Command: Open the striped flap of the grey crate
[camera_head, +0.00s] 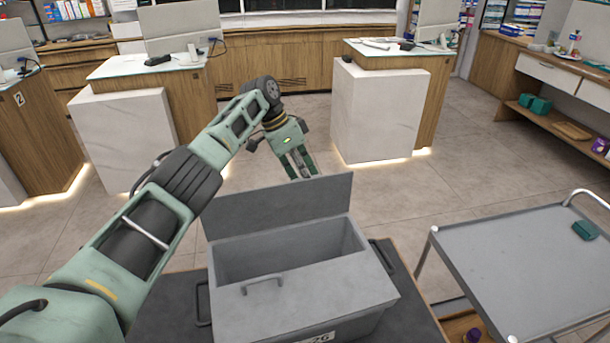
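The grey crate (300,300) stands in front of me with a numbered label on its near side, partly cut off by the lower frame edge. A plain grey flap (275,212) stands raised along its far side. A second panel with a bar handle (263,282) covers the near part of the top. Between them the dark inside shows. I see no stripes on the faces in view. My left gripper (302,175) points down at the raised flap's top edge, on its far side, with a gap between its fingers. Whether it touches the flap is unclear. My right gripper is out of view.
The crate rests on a dark surface (165,312). A grey metal cart (500,270) with a small green box (585,230) stands to the right. White-fronted counters (375,115) stand beyond, with open tiled floor between.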

